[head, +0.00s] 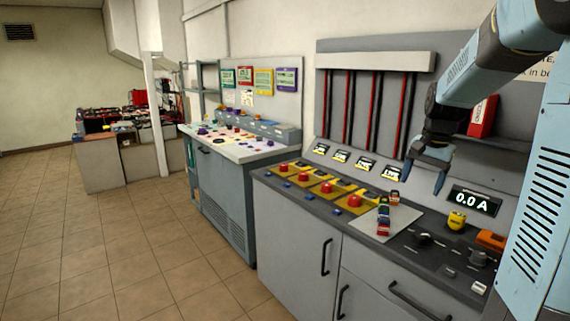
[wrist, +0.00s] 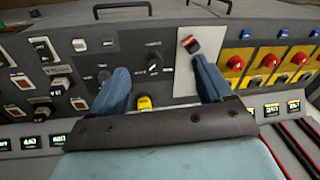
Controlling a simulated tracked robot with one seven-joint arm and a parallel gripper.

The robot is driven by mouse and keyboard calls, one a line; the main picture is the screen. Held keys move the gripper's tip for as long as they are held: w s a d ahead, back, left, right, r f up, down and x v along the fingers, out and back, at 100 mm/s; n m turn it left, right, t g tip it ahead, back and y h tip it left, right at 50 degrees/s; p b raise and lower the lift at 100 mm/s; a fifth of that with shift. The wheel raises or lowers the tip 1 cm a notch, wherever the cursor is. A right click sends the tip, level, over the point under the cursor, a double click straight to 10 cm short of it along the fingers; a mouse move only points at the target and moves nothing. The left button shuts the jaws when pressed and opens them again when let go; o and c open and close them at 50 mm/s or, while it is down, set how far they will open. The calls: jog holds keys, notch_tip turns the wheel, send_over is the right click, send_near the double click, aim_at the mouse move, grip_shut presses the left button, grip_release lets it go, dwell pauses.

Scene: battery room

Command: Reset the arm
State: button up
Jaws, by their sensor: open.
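My arm reaches in from the upper right in the head view. My gripper (head: 430,178) hangs above the grey bench, pointing down, in front of the back panel. Its two blue fingers are apart with nothing between them, and it touches nothing that I can see. In the wrist view my gripper (wrist: 162,84) shows the same open fingers above the bench's control panel. A yellow object (wrist: 144,102) shows in the gap beyond the fingers, apart from them.
The bench (head: 300,235) carries red knobs on yellow plates (head: 355,201), a light plate (head: 362,226) with small coloured items, and a 0.0 A display (head: 474,200). A red box (head: 483,117) stands on a shelf close to my arm. The tiled floor at left is clear.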

jog(key=s+a+r+n+t, duration=0.1)
jog(key=s+a+n, duration=0.3)
jog(key=s, duration=0.8)
jog(key=s+a+r+n+t, duration=0.2)
jog(key=s+a+n, duration=0.2)
jog(key=s+a, duration=0.4)
jog(key=s, duration=0.4)
jog(key=shift+r+t, duration=0.15)
jog(key=shift+t, duration=0.25)
